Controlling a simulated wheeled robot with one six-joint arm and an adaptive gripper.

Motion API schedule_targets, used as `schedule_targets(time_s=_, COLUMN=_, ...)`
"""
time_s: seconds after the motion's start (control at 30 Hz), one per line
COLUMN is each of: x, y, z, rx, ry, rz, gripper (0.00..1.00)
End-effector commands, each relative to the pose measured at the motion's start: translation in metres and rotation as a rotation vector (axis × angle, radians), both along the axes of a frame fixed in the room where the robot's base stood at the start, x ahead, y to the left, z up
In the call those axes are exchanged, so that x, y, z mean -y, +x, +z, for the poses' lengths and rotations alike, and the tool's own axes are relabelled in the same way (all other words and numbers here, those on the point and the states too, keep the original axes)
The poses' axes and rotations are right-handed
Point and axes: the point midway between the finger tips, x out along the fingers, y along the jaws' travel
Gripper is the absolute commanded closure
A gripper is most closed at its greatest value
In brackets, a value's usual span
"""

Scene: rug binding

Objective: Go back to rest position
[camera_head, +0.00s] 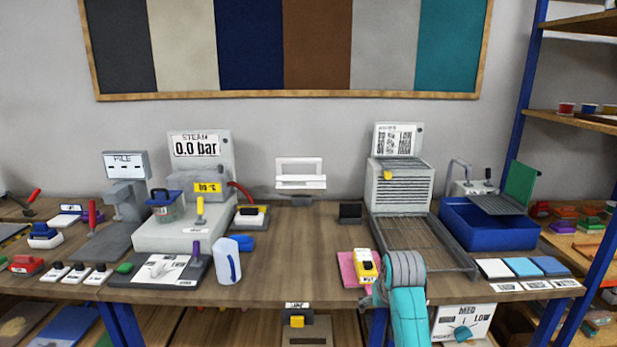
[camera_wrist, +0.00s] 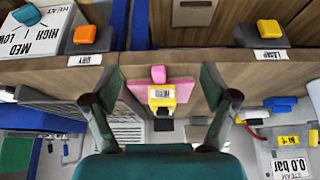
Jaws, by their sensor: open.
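My gripper (camera_wrist: 160,85) is open in the wrist view, its two dark fingers spread wide with nothing held between them. Between the fingers, further off, a yellow labelled block (camera_wrist: 162,104) lies on a pink pad (camera_wrist: 180,88) near the table's front edge. In the head view the same yellow block (camera_head: 367,262) and pink pad (camera_head: 347,268) lie just left of my teal and grey arm. My gripper's fingers cannot be made out in the head view.
The wooden table (camera_head: 300,240) has clear room in its middle. A steam station (camera_head: 190,225) and white jug (camera_head: 227,262) stand left. A grey drying unit (camera_head: 402,185), blue basin (camera_head: 487,227) and colour swatches (camera_head: 522,267) stand right. A dial box (camera_head: 463,325) sits below the front edge.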

Motion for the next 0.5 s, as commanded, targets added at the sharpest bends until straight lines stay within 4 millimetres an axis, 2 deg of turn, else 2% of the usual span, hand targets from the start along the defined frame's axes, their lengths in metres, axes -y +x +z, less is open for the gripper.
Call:
schedule_targets(time_s=0.03, x=0.000, y=-0.006, z=-0.016, rx=0.005, ry=0.000, rz=0.000, gripper=0.15)
schedule_targets(time_s=0.17, x=0.000, y=-0.025, z=-0.058, rx=0.042, ry=0.000, rz=0.000, gripper=0.15)
schedule_targets(time_s=0.3, x=0.000, y=-0.052, z=-0.104, rx=0.093, ry=0.000, rz=0.000, gripper=0.15)
schedule_targets(time_s=0.5, x=0.000, y=-0.098, z=-0.158, rx=0.167, ry=0.000, rz=0.000, gripper=0.15)
